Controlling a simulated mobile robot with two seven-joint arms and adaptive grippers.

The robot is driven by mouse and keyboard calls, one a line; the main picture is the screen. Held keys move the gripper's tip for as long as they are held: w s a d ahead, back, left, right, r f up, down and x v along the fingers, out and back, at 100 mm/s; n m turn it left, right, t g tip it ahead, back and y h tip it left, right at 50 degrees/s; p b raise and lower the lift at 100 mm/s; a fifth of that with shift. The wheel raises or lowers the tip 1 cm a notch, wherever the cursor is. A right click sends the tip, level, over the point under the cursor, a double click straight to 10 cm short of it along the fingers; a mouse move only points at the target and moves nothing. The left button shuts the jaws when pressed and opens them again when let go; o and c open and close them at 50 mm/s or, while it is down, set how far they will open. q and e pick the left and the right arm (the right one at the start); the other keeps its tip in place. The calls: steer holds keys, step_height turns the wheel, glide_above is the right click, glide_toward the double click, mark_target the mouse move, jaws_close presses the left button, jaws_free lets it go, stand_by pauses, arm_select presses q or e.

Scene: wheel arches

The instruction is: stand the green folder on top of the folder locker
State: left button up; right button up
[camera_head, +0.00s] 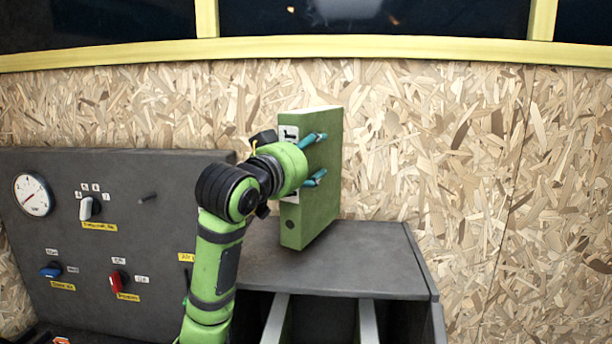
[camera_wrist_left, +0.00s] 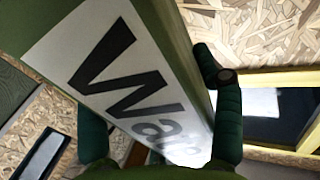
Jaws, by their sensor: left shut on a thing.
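The green folder (camera_head: 322,200) is upright at the top of the dark grey folder locker (camera_head: 350,262). Its lower edge appears at the locker's top surface; I cannot tell for sure whether it touches. My left gripper (camera_head: 315,160) is shut on the folder, with its teal fingers on either side of the spine. In the left wrist view the folder's spine label (camera_wrist_left: 135,75), with large black letters, fills the middle. The gripper's dark green fingers (camera_wrist_left: 165,115) flank it. My right gripper is not in view.
A grey control panel (camera_head: 120,220) with a gauge, knobs and switches stands to the left of the locker. A chipboard wall (camera_head: 450,160) rises behind. The locker top is bare to the right of the folder. Open compartments with light dividers (camera_head: 369,322) show below.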

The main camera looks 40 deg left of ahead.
arm_select(q)
steer(key=f, duration=0.2)
steer(key=f+p, duration=0.1)
steer(key=f, duration=0.1)
steer(key=shift+a+f, duration=0.1)
steer(key=shift+a, duration=0.2)
steer(key=o, duration=1.2)
steer(key=shift+f, duration=0.25)
steer(key=o, duration=0.5)
steer(key=shift+o, duration=0.2)
steer(key=shift+s+r, duration=0.1)
